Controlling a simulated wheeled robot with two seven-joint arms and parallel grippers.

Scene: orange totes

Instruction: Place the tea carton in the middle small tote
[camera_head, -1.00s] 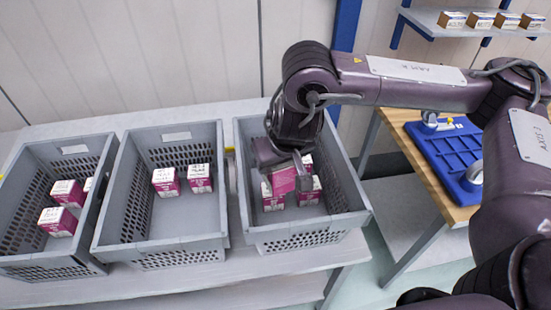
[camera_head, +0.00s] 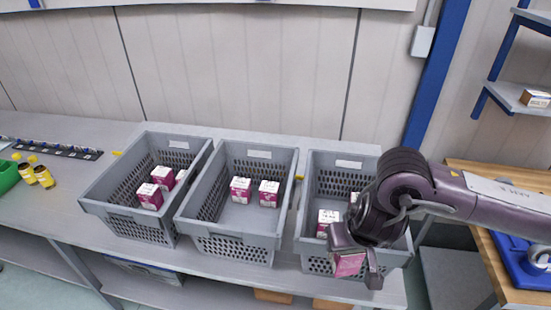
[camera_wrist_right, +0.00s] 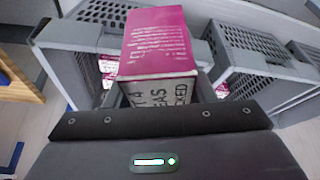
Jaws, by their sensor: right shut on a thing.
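My right gripper (camera_head: 356,262) is shut on a pink and white tea carton (camera_head: 348,266), held tilted at the front of the right grey tote. In the right wrist view, the carton (camera_wrist_right: 157,45) sits between the fingers with its lettered white face towards the camera. The middle grey tote (camera_head: 234,228) stands left of my gripper and holds two similar cartons, one (camera_head: 240,190) beside the other (camera_head: 269,194), with bare floor in front of them. My left gripper is not in view.
The right tote (camera_head: 316,264) holds a carton (camera_head: 327,222) and part of another behind my gripper. The left tote (camera_head: 135,228) holds several cartons. The tote rims stand high. Yellow bottles (camera_head: 43,176) are far left; a blue rack (camera_head: 524,264) is at right.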

